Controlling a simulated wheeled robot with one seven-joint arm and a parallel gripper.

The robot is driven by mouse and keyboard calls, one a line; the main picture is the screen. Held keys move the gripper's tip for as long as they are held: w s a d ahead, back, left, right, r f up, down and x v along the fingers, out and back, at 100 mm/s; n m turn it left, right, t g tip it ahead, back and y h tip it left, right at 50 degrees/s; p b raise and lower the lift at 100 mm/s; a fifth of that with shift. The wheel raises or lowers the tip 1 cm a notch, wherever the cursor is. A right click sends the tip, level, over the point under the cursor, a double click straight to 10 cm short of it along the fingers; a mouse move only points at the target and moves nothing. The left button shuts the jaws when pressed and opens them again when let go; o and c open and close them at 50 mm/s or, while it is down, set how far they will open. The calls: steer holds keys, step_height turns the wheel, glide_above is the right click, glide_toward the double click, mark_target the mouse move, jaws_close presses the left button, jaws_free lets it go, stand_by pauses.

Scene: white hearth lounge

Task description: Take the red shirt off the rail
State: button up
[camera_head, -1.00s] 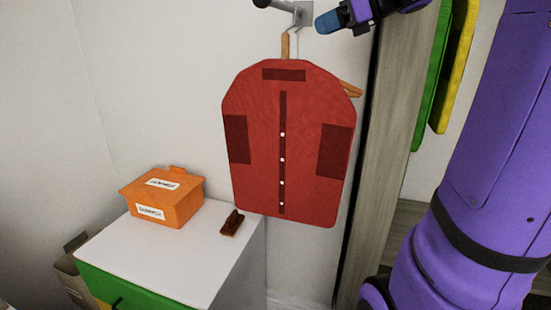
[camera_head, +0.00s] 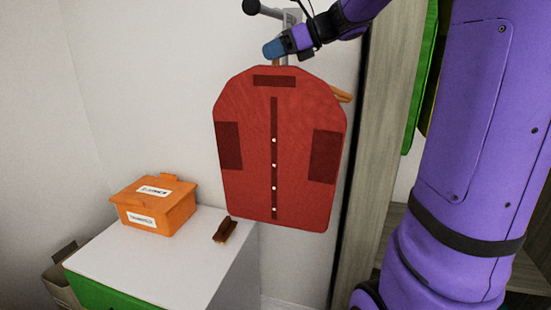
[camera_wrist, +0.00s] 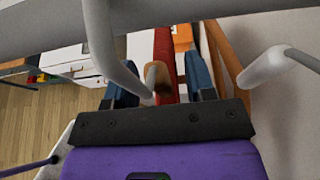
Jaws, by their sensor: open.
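The red shirt (camera_head: 301,150), a flat panel with dark patches and white buttons, hangs on a wooden hanger (camera_head: 342,96) under the short rail (camera_head: 250,6) at the wall. My gripper (camera_head: 274,48) is open at the top of the shirt, by the hanger's neck. In the wrist view its two blue fingers (camera_wrist: 160,80) stand on either side of the hanger's wooden top (camera_wrist: 154,76), apart, with the red shirt (camera_wrist: 164,48) beyond. I cannot tell whether either finger touches the hanger. The hanger's hook is mostly hidden behind my gripper in the head view.
A white-topped cabinet (camera_head: 185,262) with a green drawer front stands below left. It bears an orange lidded box (camera_head: 160,212) and a small brown item (camera_head: 224,230). A wooden panel (camera_head: 372,170) stands close to the shirt's right, with green clothing (camera_head: 420,85) beyond it.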

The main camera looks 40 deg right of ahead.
steer(key=shift+c, duration=0.5)
jaws_close()
